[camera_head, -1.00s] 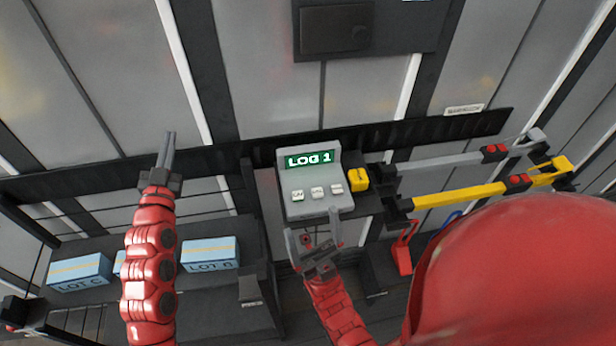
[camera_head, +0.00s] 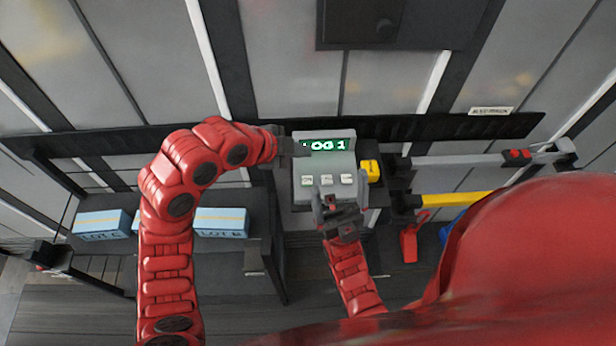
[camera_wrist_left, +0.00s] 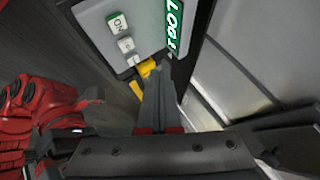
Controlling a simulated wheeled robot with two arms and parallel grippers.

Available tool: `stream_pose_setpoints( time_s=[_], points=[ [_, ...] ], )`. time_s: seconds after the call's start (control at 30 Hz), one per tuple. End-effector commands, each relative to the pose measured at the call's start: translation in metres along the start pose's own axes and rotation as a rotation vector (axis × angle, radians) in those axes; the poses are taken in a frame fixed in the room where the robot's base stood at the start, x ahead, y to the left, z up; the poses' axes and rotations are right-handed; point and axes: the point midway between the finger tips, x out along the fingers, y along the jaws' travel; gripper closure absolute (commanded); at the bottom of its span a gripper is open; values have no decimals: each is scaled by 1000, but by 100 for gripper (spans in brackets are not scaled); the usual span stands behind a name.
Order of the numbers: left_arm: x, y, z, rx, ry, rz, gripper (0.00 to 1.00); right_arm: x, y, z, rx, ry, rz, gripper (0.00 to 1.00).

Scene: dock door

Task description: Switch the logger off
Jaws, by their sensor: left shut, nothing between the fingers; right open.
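The logger (camera_head: 312,195) is a grey box on a dark stand. Its green-lit display (camera_head: 340,144) reads "LOG 1", partly covered. Below it is a row of three buttons: the left one (camera_head: 307,181), marked ON with a green edge, a middle one (camera_head: 327,180), and a right one (camera_head: 347,179), whose labels I cannot read. The ON button also shows in the left wrist view (camera_wrist_left: 117,22). My left gripper (camera_head: 332,148) is shut and empty, its fingers across the display's lower left, above the buttons. My right gripper (camera_head: 338,192) is open just below the logger's front.
A yellow block (camera_head: 370,171) sits right of the logger. A grey arm (camera_head: 460,160) and a yellow bar (camera_head: 455,199) extend to the right. Blue lot boxes (camera_head: 221,222) lie on a shelf at left. A dark cabinet (camera_head: 360,22) hangs above.

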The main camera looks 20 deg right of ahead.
Motion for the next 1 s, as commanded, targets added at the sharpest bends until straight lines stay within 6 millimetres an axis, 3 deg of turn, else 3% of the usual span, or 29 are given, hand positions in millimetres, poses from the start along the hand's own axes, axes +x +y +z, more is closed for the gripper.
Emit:
stream_pose_setpoints(
  time_s=[0.27, 0.67, 0.8, 1.0],
  points=[
    [8, 6, 6, -3, -1, 1, 100, -1, 0, 0, 0, 0, 0, 8],
    [44, 33, 32, -3, -1, 2, 100, -8, 0, 1, 0, 0, 0, 8],
    [59, 42, 43, -1, 1, -3, 100, -30, -2, 5, 0, 0, 0, 8],
    [62, 45, 45, -2, 2, -3, 100, -36, -2, 6, 0, 0, 0, 8]
  ],
)
